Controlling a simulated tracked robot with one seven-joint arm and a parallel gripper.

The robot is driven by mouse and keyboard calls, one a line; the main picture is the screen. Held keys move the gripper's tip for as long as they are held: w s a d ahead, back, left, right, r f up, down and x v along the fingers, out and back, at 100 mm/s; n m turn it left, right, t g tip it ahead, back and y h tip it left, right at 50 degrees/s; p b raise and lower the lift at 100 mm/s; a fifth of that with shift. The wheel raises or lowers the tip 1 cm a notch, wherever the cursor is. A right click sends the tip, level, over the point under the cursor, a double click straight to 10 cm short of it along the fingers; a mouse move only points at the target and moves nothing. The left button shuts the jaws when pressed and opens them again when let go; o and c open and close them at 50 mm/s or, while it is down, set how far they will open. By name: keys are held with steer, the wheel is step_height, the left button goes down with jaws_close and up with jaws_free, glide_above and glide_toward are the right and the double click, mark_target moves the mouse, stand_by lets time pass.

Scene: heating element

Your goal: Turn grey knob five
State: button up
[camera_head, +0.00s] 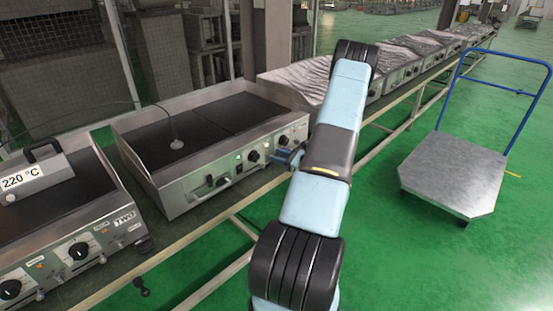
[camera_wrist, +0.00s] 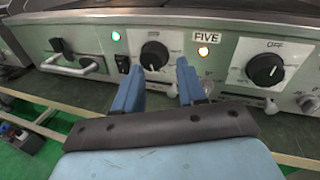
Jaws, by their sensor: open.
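A control panel (camera_wrist: 226,88) fills the wrist view. A "FIVE" label (camera_wrist: 208,38) sits above a lit orange lamp (camera_wrist: 203,51), between two dark round knobs. The left knob (camera_wrist: 154,55) appears in the gap between my fingertips, and the right knob (camera_wrist: 264,69) is clear of them, under an "OFF" mark. I cannot tell which knob the label belongs to. My gripper (camera_wrist: 161,70) is open, with its blue fingers pointing at the panel; contact with the left knob cannot be told. In the head view, my gripper (camera_head: 287,158) is at the panel front, partly hidden by my arm.
A green lamp (camera_wrist: 115,36), a black switch (camera_wrist: 123,64) and a metal handle (camera_wrist: 75,67) are left of the fingers. A blue-handled cart (camera_head: 455,172) stands on the open green floor at right.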

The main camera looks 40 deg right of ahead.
steer(key=s+d+f+m+t+h, duration=0.2)
steer(key=s+d+f+m+h, duration=0.3)
steer(key=f, duration=0.4)
steer(key=shift+y, duration=0.3)
steer(key=w, duration=1.4)
steer(key=shift+w+d+r, duration=0.1)
steer(key=shift+d+r, duration=0.05)
steer(key=shift+r, duration=0.05)
steer(key=shift+c, duration=0.2)
